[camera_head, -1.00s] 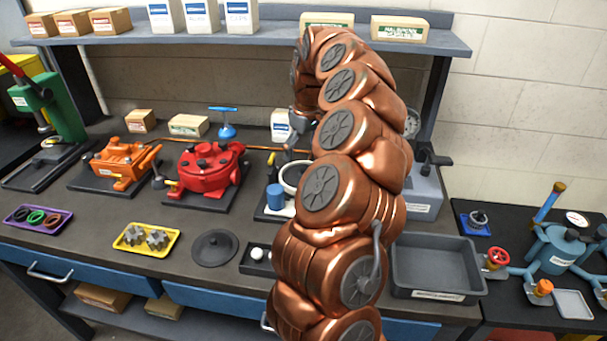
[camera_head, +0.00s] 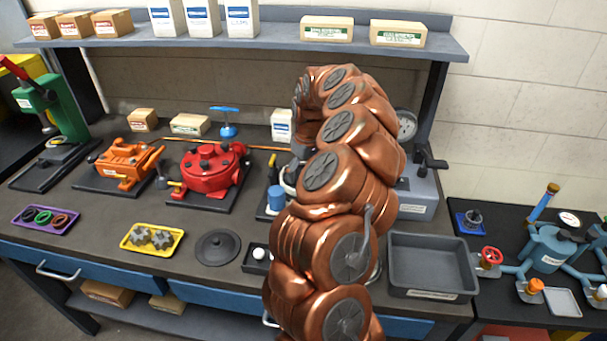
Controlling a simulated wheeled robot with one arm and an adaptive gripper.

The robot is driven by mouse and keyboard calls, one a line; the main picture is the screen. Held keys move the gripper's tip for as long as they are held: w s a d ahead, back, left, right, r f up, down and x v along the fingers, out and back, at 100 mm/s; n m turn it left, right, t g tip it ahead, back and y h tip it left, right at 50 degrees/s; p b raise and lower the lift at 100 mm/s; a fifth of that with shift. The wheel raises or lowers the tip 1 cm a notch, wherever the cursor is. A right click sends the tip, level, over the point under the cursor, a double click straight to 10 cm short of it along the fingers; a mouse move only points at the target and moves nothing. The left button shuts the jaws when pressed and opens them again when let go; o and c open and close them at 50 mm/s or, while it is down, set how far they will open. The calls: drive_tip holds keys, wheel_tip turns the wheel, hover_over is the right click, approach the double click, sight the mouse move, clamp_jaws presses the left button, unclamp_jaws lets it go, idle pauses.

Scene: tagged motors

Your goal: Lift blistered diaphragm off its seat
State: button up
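A white-rimmed round housing (camera_head: 288,183) stands on the bench behind my copper arm, and only its left edge shows. The diaphragm and its seat cannot be made out; my arm hides most of that spot. My gripper (camera_head: 296,168) is low over the housing, mostly hidden behind the arm links. Whether its fingers are open or shut, or touch anything, does not show. A dark round disc with a centre knob (camera_head: 217,247) lies flat on the bench front, left of my arm.
A blue cylinder (camera_head: 275,198) stands beside the housing. Red (camera_head: 210,165) and orange (camera_head: 123,162) motor units are to the left. A yellow tray (camera_head: 152,251) holds gears. An empty grey bin (camera_head: 432,262) is at the right. A shelf (camera_head: 260,43) runs above the bench.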

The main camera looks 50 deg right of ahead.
drive_tip(key=shift+c, duration=0.4)
drive_tip(key=c, duration=1.5)
